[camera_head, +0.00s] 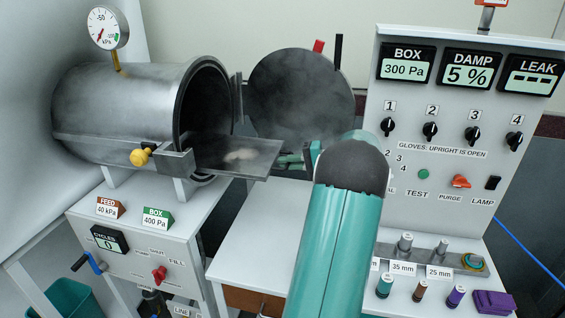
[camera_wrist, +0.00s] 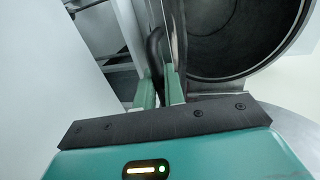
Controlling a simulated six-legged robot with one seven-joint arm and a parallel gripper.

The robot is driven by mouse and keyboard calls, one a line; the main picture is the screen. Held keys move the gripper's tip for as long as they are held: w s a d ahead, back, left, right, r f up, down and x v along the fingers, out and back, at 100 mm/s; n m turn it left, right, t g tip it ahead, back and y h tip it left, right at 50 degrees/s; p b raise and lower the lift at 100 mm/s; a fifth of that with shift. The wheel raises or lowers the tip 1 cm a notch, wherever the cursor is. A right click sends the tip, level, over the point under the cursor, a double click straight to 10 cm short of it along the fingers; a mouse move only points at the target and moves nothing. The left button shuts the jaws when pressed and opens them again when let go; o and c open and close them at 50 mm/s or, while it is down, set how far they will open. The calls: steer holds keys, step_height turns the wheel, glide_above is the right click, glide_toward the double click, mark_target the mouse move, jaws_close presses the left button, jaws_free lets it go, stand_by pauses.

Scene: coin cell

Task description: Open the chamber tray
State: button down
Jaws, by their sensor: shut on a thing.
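The chamber tray (camera_head: 255,160), a flat grey metal plate, sticks out to the right from the open mouth of the metal cylinder chamber (camera_head: 130,95). A pale smudge shows on its surface. My gripper (camera_head: 290,161) is at the tray's outer end, largely hidden behind my teal arm. In the wrist view, its green fingers (camera_wrist: 159,90) are closed around a dark curved bar (camera_wrist: 155,50), seemingly the tray's handle. The contact is partly hidden.
The round chamber door (camera_head: 300,90) stands open behind my gripper. A yellow knob (camera_head: 141,157) sits beside the chamber mouth. A control panel (camera_head: 450,150) rises at the right, above small cylinders and a purple block (camera_head: 493,302). The white bench (camera_head: 250,240) below the tray is clear.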

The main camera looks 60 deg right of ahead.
steer(key=c, duration=1.6)
jaws_free()
steer(key=v, duration=1.3)
steer(key=shift+s, duration=0.35)
steer(key=shift+d+r, duration=0.1)
steer(key=shift+d, duration=0.05)
steer(key=shift+s, duration=0.1)
